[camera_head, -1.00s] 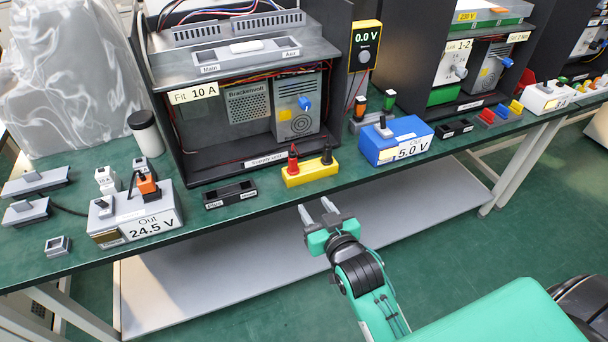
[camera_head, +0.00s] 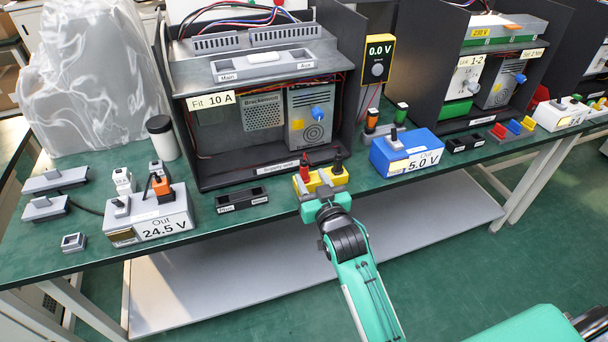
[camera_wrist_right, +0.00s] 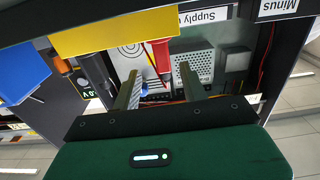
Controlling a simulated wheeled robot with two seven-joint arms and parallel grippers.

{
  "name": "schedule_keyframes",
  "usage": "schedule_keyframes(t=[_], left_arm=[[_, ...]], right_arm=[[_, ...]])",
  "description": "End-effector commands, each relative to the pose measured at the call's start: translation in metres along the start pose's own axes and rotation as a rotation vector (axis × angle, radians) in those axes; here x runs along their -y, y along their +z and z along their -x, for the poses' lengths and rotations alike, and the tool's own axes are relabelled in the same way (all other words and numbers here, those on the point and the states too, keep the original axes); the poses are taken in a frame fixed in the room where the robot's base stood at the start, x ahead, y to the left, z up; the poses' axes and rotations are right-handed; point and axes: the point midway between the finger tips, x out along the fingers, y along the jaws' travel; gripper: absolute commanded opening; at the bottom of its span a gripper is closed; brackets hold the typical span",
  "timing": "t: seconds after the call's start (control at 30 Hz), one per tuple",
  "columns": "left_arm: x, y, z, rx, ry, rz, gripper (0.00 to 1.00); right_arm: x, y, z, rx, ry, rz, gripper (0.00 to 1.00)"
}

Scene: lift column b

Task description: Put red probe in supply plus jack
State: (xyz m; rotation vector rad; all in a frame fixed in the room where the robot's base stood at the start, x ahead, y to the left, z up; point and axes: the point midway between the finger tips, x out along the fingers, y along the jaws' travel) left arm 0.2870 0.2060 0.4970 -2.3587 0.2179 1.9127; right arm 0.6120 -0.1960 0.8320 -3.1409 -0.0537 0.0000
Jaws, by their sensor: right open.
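The red probe (camera_head: 305,172) stands upright in the yellow holder (camera_head: 341,182), to the left of the black probe (camera_head: 338,164). My right gripper (camera_head: 313,187) is open at the front of the holder. In the right wrist view, which is upside down, the red probe (camera_wrist_right: 162,55) shows between the spread fingers (camera_wrist_right: 158,72), with no grip on it. A black jack block (camera_head: 242,198) with labels for two jacks, one reading Minus in the wrist view, lies left of the holder. The supply unit label (camera_head: 278,167) is on the cabinet's front edge. My left gripper is out of view.
A meter reading 0.0 V (camera_head: 378,62) is beside the cabinet. The blue 5.0 V box (camera_head: 405,152) stands right of the holder, and the white 24.5 V box (camera_head: 150,218) is far left. Orange and green plugs stand behind the blue box.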

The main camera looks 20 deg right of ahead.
Motion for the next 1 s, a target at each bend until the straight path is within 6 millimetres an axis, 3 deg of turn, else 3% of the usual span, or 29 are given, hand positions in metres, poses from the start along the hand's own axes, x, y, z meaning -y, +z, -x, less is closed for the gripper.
schedule_keyframes(t=[0.33,0.67,0.87,0.9,1.0], left_arm=[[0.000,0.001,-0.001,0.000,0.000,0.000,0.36],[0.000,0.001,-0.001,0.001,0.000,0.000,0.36],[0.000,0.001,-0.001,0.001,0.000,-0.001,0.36],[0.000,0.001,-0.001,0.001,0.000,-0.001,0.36],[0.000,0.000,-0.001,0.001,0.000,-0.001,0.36]], right_arm=[[0.005,-0.003,-0.043,0.000,0.000,0.000,0.44],[0.005,-0.003,-0.049,0.000,-0.001,0.000,0.44],[0.005,-0.003,-0.048,0.000,-0.001,0.000,0.04],[0.005,-0.003,-0.048,0.000,-0.001,0.000,0.00],[0.005,-0.003,-0.048,0.000,-0.001,0.000,0.00]])
